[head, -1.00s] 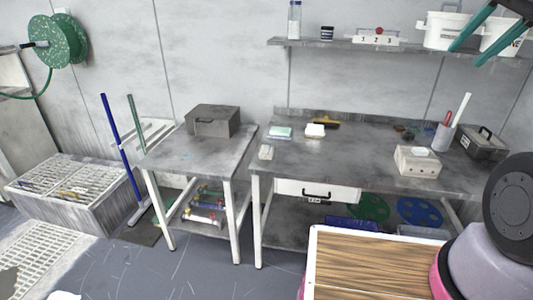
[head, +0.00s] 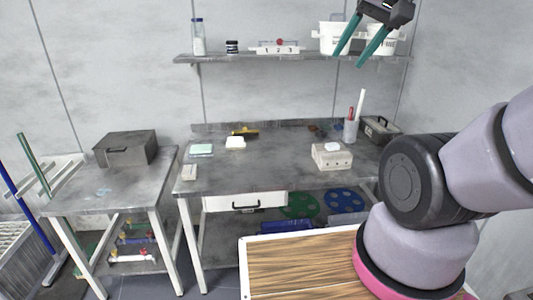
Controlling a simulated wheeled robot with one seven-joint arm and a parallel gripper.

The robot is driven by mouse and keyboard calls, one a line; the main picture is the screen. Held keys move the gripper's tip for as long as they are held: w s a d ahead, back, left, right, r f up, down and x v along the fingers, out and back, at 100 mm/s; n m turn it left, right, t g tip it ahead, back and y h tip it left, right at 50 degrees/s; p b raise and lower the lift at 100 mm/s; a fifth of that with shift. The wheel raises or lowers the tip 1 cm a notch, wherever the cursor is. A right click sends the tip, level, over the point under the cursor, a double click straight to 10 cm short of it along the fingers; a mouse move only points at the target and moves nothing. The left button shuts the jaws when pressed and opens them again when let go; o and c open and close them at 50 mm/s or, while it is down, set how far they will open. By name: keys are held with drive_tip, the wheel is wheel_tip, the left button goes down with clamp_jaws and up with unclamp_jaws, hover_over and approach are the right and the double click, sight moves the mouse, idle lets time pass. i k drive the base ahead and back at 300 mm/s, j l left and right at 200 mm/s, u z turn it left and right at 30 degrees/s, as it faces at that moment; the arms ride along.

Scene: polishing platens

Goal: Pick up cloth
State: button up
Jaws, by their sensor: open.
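A flat pale mint piece (head: 201,150), which may be the cloth, lies on the left part of the long grey workbench (head: 270,172). A white folded-looking piece (head: 235,142) lies just right of it; at this size I cannot tell for sure which one is the cloth. My gripper (head: 351,57), with two teal fingers, is open and empty. It is raised high at the upper right, in front of the shelf and white buckets, well apart from the bench top.
A beige box (head: 332,156), a cup with tools (head: 351,130) and a dark toolbox (head: 381,130) stand on the bench's right. A side table (head: 75,195) holds a grey case (head: 127,148). A shelf (head: 270,58) hangs above. The bench's middle is clear.

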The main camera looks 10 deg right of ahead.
sight(189, 172)
drive_tip(key=i+j+u, duration=0.6)
drive_tip(key=i, duration=0.35)
